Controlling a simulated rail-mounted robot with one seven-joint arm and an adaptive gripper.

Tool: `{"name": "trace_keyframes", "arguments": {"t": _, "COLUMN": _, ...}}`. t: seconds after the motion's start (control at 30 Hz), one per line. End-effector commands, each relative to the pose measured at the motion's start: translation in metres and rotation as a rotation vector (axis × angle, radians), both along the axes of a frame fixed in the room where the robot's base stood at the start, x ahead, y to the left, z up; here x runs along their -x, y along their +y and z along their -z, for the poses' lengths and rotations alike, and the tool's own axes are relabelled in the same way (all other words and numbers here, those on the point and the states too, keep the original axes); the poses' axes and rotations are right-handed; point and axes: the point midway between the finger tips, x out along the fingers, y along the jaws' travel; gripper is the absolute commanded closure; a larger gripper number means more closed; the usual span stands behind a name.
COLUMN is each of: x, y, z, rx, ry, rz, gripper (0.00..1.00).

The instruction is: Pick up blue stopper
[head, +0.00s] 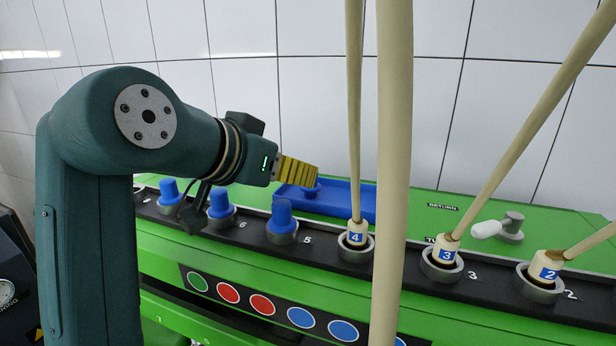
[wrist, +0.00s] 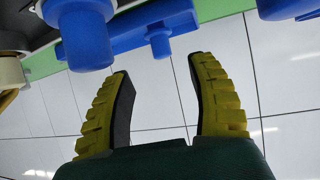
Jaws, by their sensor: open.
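Three blue stoppers sit in the black port rail in the head view: one at port 5 (head: 283,218), one at port 6 (head: 220,204), and one farther left (head: 170,192). A blue tray (head: 345,199) lies on the green bench top behind the rail, with a small blue stopper-like piece (head: 311,191) at it, partly hidden by my gripper (head: 314,178). In the wrist view my gripper (wrist: 160,66) is open and empty, its yellow fingers apart. The blue piece (wrist: 159,42) shows beyond the gap between the tips, not between them. A large blue stopper (wrist: 82,35) is near the left finger.
Beige hoses with plugs numbered 4 (head: 356,235), 3 (head: 447,250) and 2 (head: 547,268) rise from the rail to the right. A thick hose (head: 392,150) crosses the foreground. A white-handled valve (head: 489,229) is at the right. A tiled wall (head: 470,110) stands behind.

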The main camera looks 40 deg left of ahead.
Motion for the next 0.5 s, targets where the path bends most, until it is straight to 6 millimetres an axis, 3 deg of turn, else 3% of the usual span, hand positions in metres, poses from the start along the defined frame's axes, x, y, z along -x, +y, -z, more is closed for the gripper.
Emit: {"name": "trace_keyframes", "arguments": {"t": 0.5, "x": -0.064, "y": 0.015, "z": 0.026, "rx": 0.002, "ry": 0.001, "rz": 0.000, "gripper": 0.42}}
